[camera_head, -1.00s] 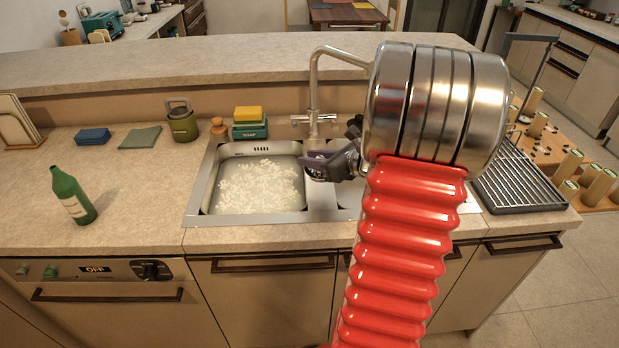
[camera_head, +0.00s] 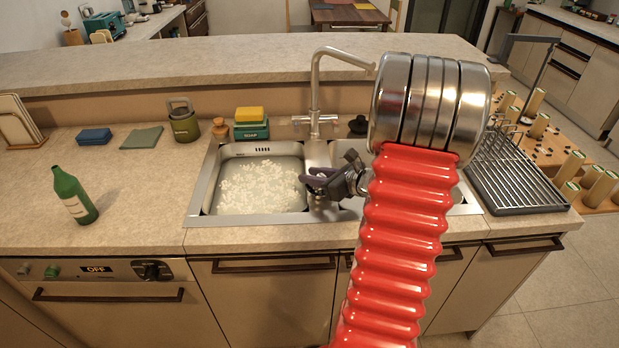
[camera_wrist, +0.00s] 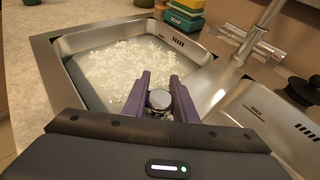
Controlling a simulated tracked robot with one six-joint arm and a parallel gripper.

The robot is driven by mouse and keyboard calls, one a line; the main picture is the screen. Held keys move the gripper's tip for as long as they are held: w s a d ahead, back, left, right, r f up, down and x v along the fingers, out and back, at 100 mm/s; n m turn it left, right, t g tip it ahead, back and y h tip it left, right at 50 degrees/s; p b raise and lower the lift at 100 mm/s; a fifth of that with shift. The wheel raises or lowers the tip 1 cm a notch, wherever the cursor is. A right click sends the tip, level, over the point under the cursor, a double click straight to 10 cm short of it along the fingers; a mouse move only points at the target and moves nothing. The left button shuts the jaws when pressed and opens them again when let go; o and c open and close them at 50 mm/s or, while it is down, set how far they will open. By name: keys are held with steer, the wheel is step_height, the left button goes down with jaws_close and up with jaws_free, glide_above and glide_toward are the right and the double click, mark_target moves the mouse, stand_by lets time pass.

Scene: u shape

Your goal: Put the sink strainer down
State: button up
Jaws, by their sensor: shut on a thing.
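The sink strainer (camera_wrist: 160,99) shows in the wrist view as a small round silver piece between the two purple fingers of my gripper (camera_wrist: 160,84). My gripper is shut on it. In the head view my gripper (camera_head: 312,184) is over the divider between the two sink basins, at the right edge of the left basin. The strainer's lower part is hidden by the fingers, and I cannot tell whether it touches anything. The left basin (camera_head: 210,185) holds water with white foam; it also fills the upper left of the wrist view (camera_wrist: 85,85).
A faucet (camera_head: 315,90) stands behind the basins, with a black round item (camera_head: 357,125) to its right. My red arm hides much of the right basin. A soap box with a yellow sponge (camera_head: 249,114), a green bottle (camera_head: 72,195) and a drying rack (camera_head: 520,180) stand around the sink.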

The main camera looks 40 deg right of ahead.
steer(key=o, duration=1.1)
steer(key=shift+f, duration=0.1)
steer(key=shift+c, duration=0.2)
steer(key=shift+s+r, duration=0.2)
steer(key=v, duration=1.1)
steer(key=shift+s, duration=0.3)
steer(key=shift+r, duration=0.1)
